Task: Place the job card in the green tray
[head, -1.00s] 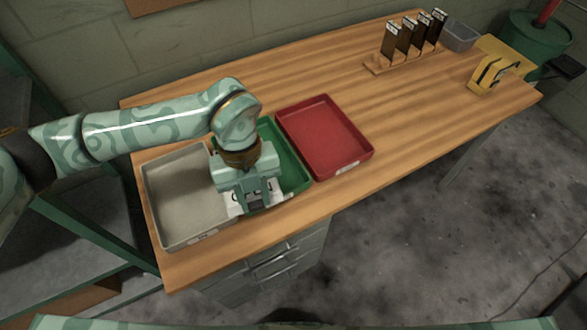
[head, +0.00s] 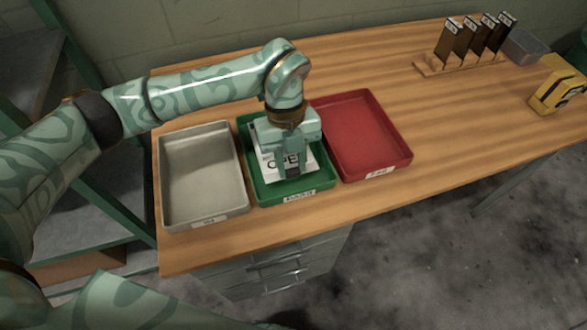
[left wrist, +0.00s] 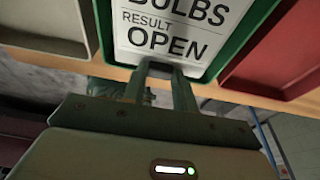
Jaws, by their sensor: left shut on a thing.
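The job card (head: 262,152) is white with black print. It lies flat-looking within the outline of the green tray (head: 254,194), partly hidden by my left gripper. My left gripper (head: 291,178) points down over the tray, shut on the card's near edge. In the left wrist view the card (left wrist: 168,38) reads "BULBS RESULT OPEN", and the gripper's fingers (left wrist: 165,75) meet its lower edge. The green tray's rim (left wrist: 232,38) shows beside it. I cannot tell whether the card touches the tray floor. My right gripper is not in view.
A grey tray (head: 203,200) stands left of the green one and a red tray (head: 362,140) right of it. A rack of dark upright holders (head: 455,62), a grey bin (head: 524,45) and a yellow device (head: 556,88) stand at the right. The wooden table (head: 350,60) is clear behind the trays.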

